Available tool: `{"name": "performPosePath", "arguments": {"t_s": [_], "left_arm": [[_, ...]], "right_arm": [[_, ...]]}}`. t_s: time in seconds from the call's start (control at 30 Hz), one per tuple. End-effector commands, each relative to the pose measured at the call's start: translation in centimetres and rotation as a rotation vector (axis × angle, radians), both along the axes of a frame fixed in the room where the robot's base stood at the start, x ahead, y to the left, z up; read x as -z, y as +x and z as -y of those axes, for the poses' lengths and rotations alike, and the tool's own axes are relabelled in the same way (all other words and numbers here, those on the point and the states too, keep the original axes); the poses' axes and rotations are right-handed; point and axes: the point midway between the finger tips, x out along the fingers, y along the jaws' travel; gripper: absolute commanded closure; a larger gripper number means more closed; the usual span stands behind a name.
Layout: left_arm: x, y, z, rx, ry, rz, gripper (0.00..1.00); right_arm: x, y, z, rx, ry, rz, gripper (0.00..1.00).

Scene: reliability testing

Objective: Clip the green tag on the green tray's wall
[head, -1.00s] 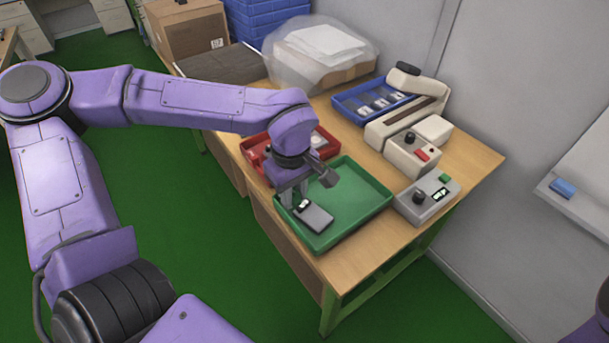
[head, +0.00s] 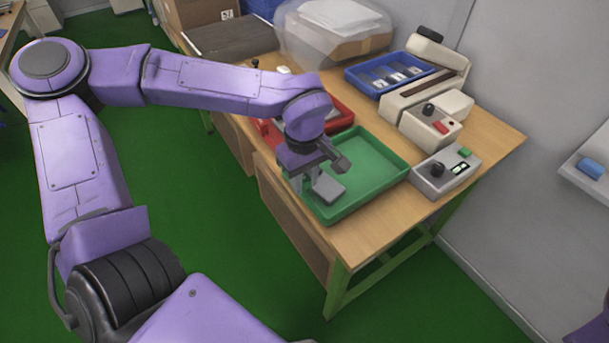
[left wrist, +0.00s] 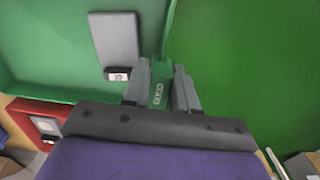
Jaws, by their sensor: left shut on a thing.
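The green tray (head: 375,153) lies on the wooden table and holds a grey device with a dark end (head: 328,187). My left gripper (head: 302,182) is at the tray's near left wall, beside the device. In the left wrist view, the fingers (left wrist: 162,88) are shut on the green tag (left wrist: 157,92), which has white lettering. The tag is in line with the green tray's wall (left wrist: 170,25); I cannot tell whether it grips the wall. The device also shows inside the tray (left wrist: 114,40). In the head view the tag is hidden by the gripper. My right gripper is out of view.
A red tray (head: 342,112) stands just behind the green one, partly behind my arm. A grey control box (head: 445,173) and a beige machine (head: 430,122) are to the right. A blue tray (head: 365,72) is farther back. Green floor lies beyond the table's near edge.

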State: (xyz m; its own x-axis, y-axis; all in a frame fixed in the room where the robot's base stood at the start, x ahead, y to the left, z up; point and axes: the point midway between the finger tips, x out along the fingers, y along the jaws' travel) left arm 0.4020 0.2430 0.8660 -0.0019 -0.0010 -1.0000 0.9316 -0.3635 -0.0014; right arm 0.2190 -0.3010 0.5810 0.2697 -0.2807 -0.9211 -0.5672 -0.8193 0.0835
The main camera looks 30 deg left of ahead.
Motion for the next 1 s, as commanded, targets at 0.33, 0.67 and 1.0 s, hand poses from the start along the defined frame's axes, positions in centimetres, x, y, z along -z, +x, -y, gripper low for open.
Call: {"name": "performPosePath", "arguments": {"t_s": [0.33, 0.67, 1.0], "left_arm": [[-0.03, 0.0, 0.0, 0.0, 0.0, 0.0, 1.0], [0.06, -0.05, 0.07, 0.0, 0.001, -0.001, 1.0], [0.36, -0.08, 0.16, 0.001, 0.001, 0.0, 1.0]], "right_arm": [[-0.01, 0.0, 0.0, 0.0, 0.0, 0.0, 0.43], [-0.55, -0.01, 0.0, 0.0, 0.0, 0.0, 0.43], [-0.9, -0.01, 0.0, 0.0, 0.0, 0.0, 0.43]]}}
